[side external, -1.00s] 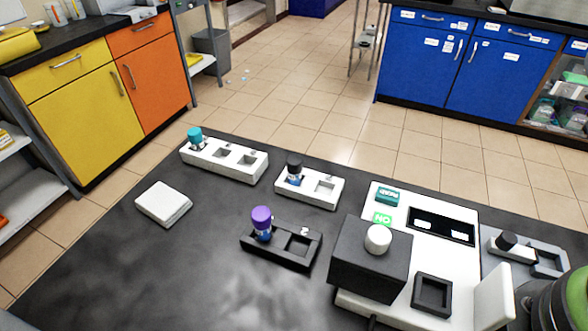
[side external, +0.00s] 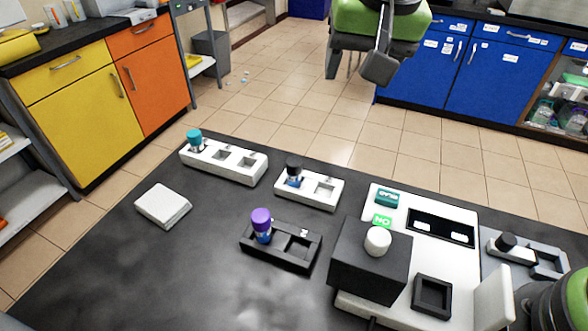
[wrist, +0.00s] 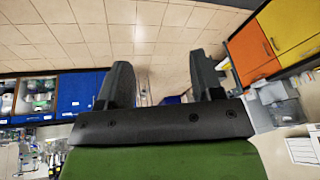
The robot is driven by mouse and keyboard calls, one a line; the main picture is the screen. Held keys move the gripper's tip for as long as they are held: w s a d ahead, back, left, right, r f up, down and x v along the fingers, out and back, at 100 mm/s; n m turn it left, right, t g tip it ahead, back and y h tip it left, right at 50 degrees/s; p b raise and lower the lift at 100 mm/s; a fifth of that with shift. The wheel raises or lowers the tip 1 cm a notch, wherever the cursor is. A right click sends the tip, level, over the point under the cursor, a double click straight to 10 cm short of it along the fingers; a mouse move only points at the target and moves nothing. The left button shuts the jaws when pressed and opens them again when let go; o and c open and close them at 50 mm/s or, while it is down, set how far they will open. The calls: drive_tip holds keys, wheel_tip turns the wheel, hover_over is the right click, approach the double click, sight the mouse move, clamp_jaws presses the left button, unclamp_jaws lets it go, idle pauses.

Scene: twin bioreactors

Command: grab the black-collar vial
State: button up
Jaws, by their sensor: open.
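The black-collar vial (side external: 294,170) has a black top and a bluish body. It stands upright in the left slot of a white two-slot rack (side external: 318,197) at the middle of the table in the side external view; the right slot is empty. My gripper (wrist: 162,78) is open and empty in the wrist view, with both dark fingers apart and floor tiles between them. In the side external view a grey finger shows at the top, beyond and above the table, well away from the vial. The vial is not in the wrist view.
A teal-capped vial (side external: 194,138) stands in a white rack behind left, a purple-capped vial (side external: 261,222) in a black rack in front. A dark block with a white knob (side external: 378,240) stands right. Another black-topped item (side external: 507,242) is far right. The table's left front is clear.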

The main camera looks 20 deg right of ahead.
drive_tip(key=h, duration=0.1)
approach(294, 164)
drive_tip(key=f, duration=0.1)
drive_tip(key=x, duration=0.5)
drive_tip(key=shift+w+a, duration=0.25)
drive_tip(key=shift+a, duration=0.1)
drive_tip(key=x, duration=0.3)
drive_tip(key=d+x, duration=0.1)
drive_tip(key=x, duration=0.1)
drive_tip(key=shift+w+f, duration=0.1)
drive_tip(key=shift+f, duration=0.2)
drive_tip(key=c, duration=1)
